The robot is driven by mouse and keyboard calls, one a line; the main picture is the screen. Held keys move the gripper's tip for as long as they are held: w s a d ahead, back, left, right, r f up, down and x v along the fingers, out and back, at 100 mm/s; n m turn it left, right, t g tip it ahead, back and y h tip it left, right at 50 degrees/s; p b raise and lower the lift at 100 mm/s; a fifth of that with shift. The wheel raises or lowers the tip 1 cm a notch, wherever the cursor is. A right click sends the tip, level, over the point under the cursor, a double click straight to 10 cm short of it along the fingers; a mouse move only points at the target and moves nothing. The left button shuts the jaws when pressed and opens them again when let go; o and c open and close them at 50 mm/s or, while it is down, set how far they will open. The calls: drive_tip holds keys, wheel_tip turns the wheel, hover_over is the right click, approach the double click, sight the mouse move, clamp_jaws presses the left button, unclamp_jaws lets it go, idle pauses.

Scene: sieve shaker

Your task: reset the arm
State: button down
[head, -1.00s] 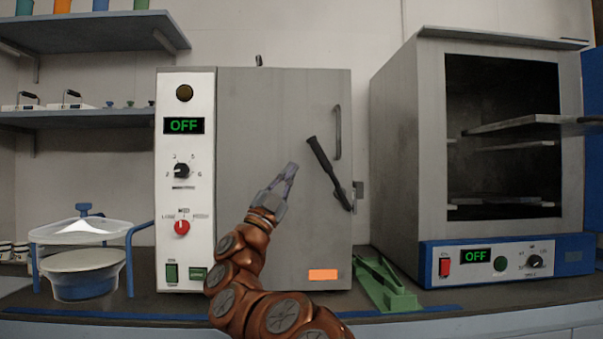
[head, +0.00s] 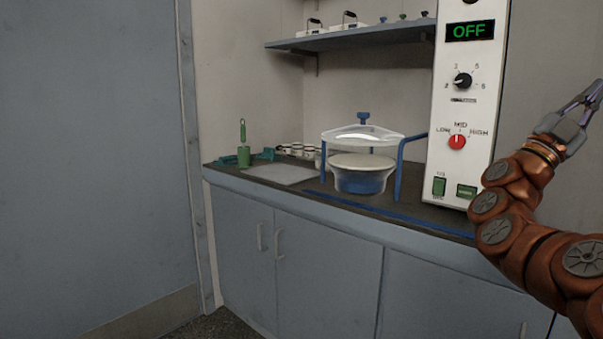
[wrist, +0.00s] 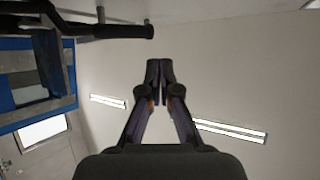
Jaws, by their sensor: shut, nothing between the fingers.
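My gripper (head: 590,97) is at the right edge of the head view, raised in front of the grey cabinet beside the white control panel (head: 461,120). In the wrist view my gripper (wrist: 158,72) points up toward the ceiling, with its fingertips together and nothing between them. My brown arm bends up from the lower right of the head view. A dark handle (wrist: 115,31) and blue framing (wrist: 30,82) show at the upper left of the wrist view, apart from the fingers.
A blue-framed sieve shaker (head: 362,180) with a clear lid stands on the counter (head: 425,212). A green scoop (head: 243,150) and a pale mat (head: 283,174) are at its left. A shelf (head: 350,38) hangs above. The floor at the lower left is partly visible.

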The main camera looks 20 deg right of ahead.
drive_tip(key=w+a+r+n+t+y+p, duration=0.3)
drive_tip(key=w+a+n+t, duration=0.2)
drive_tip(key=w+n+t, duration=0.3)
drive_tip(key=w+a+r+n+t+y+p, duration=0.2)
drive_tip(key=w+a+n+t+p, duration=0.4)
drive_tip(key=t, duration=0.5)
drive_tip(key=w+a+r+n+t+y+p, duration=0.1)
drive_tip(key=w+a+r+n+t+y, duration=0.2)
drive_tip(key=w+n+t, duration=0.45)
drive_tip(key=w+a+f+n+y+p, duration=0.35)
drive_tip(key=a+y, duration=0.25)
drive_tip(key=a, duration=0.2)
drive_tip(key=w+a+f+n+y+p, duration=0.25)
drive_tip(key=a+y+p, duration=0.2)
drive_tip(key=a, duration=0.25)
drive_tip(key=w+a+f+n+y+p, duration=0.2)
drive_tip(key=w+a+n+y+p, duration=0.15)
drive_tip(key=a+y, duration=0.35)
drive_tip(key=s+a+f+n+g+y+p, duration=0.2)
drive_tip(key=s+a+f+g+p, duration=0.9)
drive_tip(key=s+a, duration=0.35)
drive_tip(key=s+d+f+g+h+p, duration=0.1)
drive_tip(key=s+g+p, duration=0.5)
drive_tip(key=s, duration=1.9)
drive_tip(key=shift+f+g+p, duration=0.35)
drive_tip(key=shift+g+p, duration=0.05)
drive_tip(key=shift+g, duration=0.45)
drive_tip(key=shift+d+m, duration=0.15)
drive_tip(key=shift+m, duration=0.15)
